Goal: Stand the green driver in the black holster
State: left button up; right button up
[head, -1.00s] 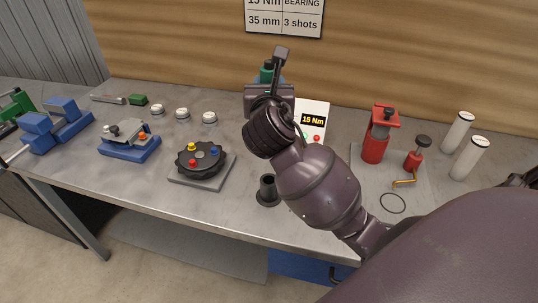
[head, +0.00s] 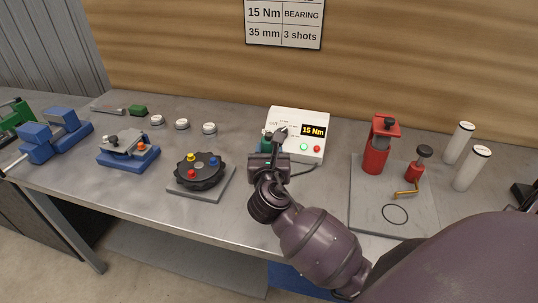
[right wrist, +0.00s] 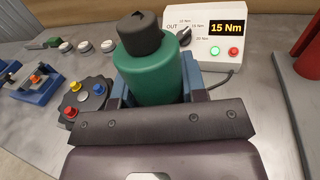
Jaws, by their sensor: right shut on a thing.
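The green driver (right wrist: 155,75), with a black cap (right wrist: 140,35), is between the fingers of my right gripper (right wrist: 156,88), which is shut on it. It looks roughly upright in the right wrist view. In the head view only a small green part of the driver (head: 263,145) shows beside my right gripper (head: 267,160), over the front middle of the bench. The black holster does not show now; my right gripper and arm cover the spot where it stood. Whether the driver's lower end is in the holster cannot be seen. My left gripper is not in view.
A white controller (head: 298,120) reading 15 Nm stands behind the gripper, with a cable. A black dial with coloured knobs (head: 198,170) is to the left. A red press (head: 377,150) on a grey plate (head: 370,215) is to the right. Bare bench (head: 225,215) lies at front left.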

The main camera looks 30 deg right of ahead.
jog(key=shift+f, duration=0.5)
jog(key=o, duration=1)
jog(key=shift+s+a, duration=0.1)
jog(key=shift+s, duration=0.05)
jog(key=b+v, duration=0.1)
jog(key=v, duration=1)
jog(key=shift+s+a, duration=0.15)
jog(key=shift+s, duration=0.15)
